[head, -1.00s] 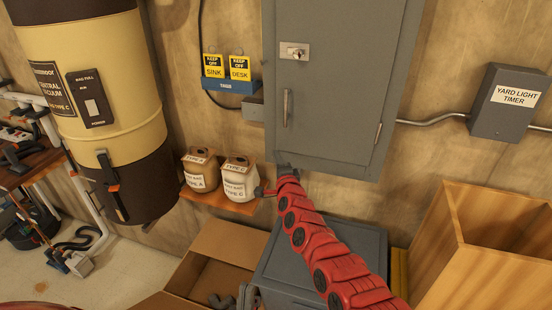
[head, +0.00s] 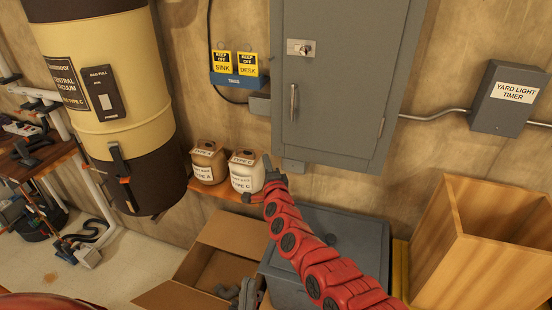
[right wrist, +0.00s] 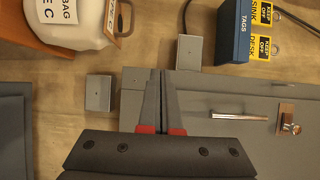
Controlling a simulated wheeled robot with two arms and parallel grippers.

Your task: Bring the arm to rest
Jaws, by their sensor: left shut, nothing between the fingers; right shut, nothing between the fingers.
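My right arm is red and reaches up from the bottom right in the head view. Its dark right gripper (head: 268,163) is just below and left of the grey wall cabinet (head: 337,85), beside the white Type C jar (head: 247,174). In the right wrist view the right gripper (right wrist: 159,78) has its two fingers together with nothing between them, in front of the cabinet (right wrist: 225,133). The jar (right wrist: 90,28) shows at upper left there. My left gripper (head: 246,293) is low in the head view, grey, shut and empty, over the cardboard box's right side; its arm is mostly hidden.
A brown Type A jar (head: 207,162) shares the small wooden shelf (head: 205,189). Below are an open cardboard box (head: 212,262) and a grey chest (head: 340,237). A wooden bin (head: 480,245) stands right; a vacuum drum (head: 105,85) hangs left.

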